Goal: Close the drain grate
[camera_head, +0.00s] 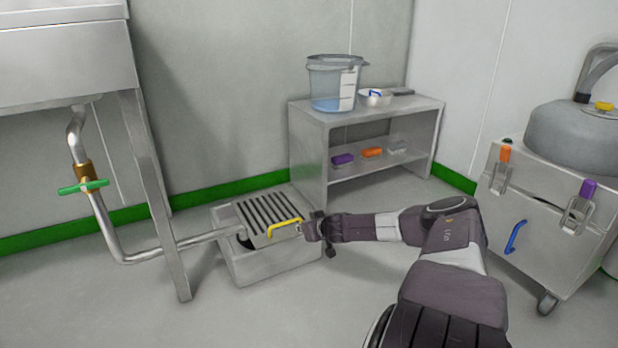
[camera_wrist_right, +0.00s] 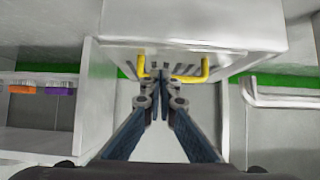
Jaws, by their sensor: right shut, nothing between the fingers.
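The slotted metal drain grate (camera_head: 262,212) sits tilted over the open-topped grey drain box (camera_head: 272,268) on the floor. A dark gap shows under its near left edge. A yellow handle (camera_head: 284,226) is on the grate; it also shows in the right wrist view (camera_wrist_right: 203,71). My right gripper (camera_head: 311,232) is just right of the handle. In the right wrist view its fingers (camera_wrist_right: 161,82) are together and empty, overlapping the middle of the handle. I cannot tell whether they touch it. My left gripper is out of view.
A steel pipe (camera_head: 150,252) with a green valve handle (camera_head: 83,187) runs to the drain box, past a sink leg (camera_head: 163,220). A low shelf (camera_head: 305,150) with a bucket (camera_head: 332,85) stands behind. A wheeled metal cabinet (camera_head: 545,215) is at right. Floor in front is clear.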

